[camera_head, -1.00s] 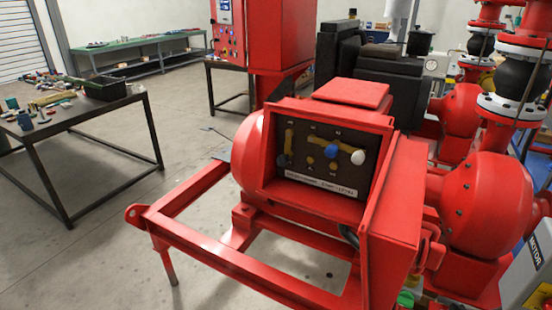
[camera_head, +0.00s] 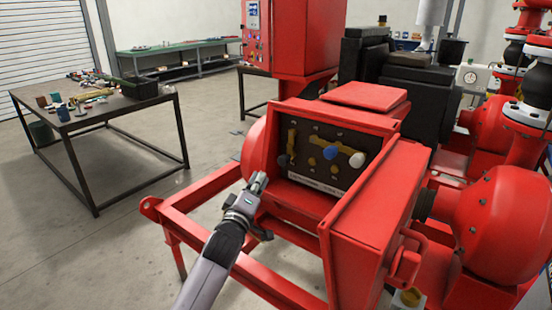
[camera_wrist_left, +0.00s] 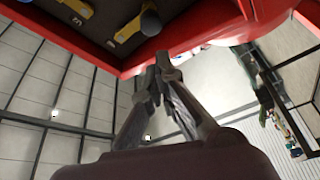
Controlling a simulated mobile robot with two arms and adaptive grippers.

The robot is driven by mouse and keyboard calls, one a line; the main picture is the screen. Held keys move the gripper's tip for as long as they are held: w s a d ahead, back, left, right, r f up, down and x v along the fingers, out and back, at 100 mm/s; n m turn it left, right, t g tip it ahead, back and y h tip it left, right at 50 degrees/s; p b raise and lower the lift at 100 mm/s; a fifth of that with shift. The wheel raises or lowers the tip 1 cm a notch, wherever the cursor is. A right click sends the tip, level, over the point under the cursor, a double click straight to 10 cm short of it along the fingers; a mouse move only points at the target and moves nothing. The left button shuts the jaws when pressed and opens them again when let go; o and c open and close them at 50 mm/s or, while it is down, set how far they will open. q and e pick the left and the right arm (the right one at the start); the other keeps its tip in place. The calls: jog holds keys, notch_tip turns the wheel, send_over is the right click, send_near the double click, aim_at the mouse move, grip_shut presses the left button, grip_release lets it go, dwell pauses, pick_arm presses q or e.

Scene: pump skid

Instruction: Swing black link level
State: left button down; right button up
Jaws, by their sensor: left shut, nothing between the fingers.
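The dark panel (camera_head: 345,172) sits inside a red frame on the pump skid. An upright brass link (camera_head: 292,138) is at its left, with a dark round knob (camera_head: 282,160) by its lower end. A slanting brass link (camera_head: 343,150) further right carries a blue knob and a white knob. I cannot tell for certain which link is the black one. My left gripper (camera_head: 259,181) is shut and empty, at the panel frame's lower left corner, apart from the links. In the left wrist view its fingertips (camera_wrist_left: 163,60) are below the red frame edge, with a grey knob (camera_wrist_left: 150,23) beyond. My right gripper is not in view.
The red frame rim (camera_head: 258,150) and the red box (camera_head: 365,225) on the right stand out around the panel. Red skid rails (camera_head: 190,235) run below my left arm. A work table (camera_head: 100,108) stands left, with clear floor between.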

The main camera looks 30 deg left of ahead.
pick_arm(q)
jog(key=r+p+x, duration=0.1)
jog(key=x, duration=0.9)
jog(key=shift+p, duration=0.4)
dwell(0.4)
